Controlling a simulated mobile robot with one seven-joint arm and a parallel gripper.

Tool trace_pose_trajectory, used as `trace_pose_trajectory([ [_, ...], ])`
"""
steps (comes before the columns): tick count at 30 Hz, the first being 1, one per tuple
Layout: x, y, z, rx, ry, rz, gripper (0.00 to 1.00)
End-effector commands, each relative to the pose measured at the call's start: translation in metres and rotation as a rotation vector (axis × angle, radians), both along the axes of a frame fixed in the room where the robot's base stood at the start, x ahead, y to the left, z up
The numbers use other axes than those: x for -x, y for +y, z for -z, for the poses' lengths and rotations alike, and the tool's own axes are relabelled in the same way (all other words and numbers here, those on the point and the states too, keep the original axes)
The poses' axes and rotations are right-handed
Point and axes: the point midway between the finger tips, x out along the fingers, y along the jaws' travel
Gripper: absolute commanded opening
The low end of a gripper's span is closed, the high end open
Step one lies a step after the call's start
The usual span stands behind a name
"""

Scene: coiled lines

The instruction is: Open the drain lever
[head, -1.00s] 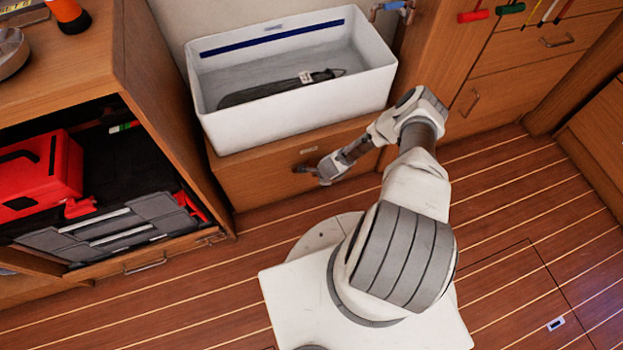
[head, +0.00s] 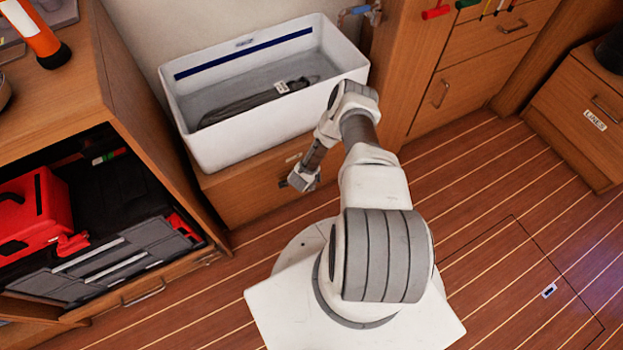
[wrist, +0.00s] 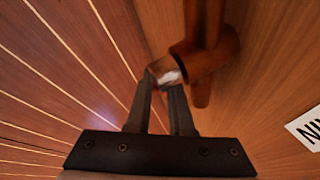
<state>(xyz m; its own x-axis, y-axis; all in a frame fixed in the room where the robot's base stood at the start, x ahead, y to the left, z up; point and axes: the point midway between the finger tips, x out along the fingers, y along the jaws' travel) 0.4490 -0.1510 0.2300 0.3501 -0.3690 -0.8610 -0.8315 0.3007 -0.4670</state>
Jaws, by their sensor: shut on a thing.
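The drain lever (wrist: 208,58) is a bronze-brown fitting on the wooden front below the white basin. In the wrist view its end lies between the fingertips of my gripper (wrist: 166,84), which is shut on it. In the head view my gripper (head: 290,182) is at the wooden front under the basin and hides most of the lever. A white label (wrist: 307,128) with dark letters, cut off at the edge, sits on the panel to the right in the wrist view.
The white basin (head: 225,145) with a dark coiled bundle (head: 250,105) in it stands above the panel. An open cabinet with a red case (head: 40,210) is at the left. Wooden drawers (head: 470,70) stand at the right. The plank floor (head: 500,215) at the right is clear.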

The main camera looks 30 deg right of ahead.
Motion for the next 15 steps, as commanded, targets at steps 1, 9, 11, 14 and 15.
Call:
trace_pose_trajectory([
  [1, 0.0001, -0.0008, -0.0009, 0.013, 0.0, 0.0, 0.0],
  [9, 0.0001, -0.0021, -0.0018, 0.038, 0.0, 0.001, 0.0],
  [11, 0.0001, -0.0021, -0.0018, 0.038, 0.0, 0.001, 0.0],
  [14, 0.0001, -0.0022, -0.0017, 0.038, 0.0, 0.001, 0.0],
  [15, 0.0002, -0.0022, -0.0017, 0.038, 0.0, 0.001, 0.0],
])
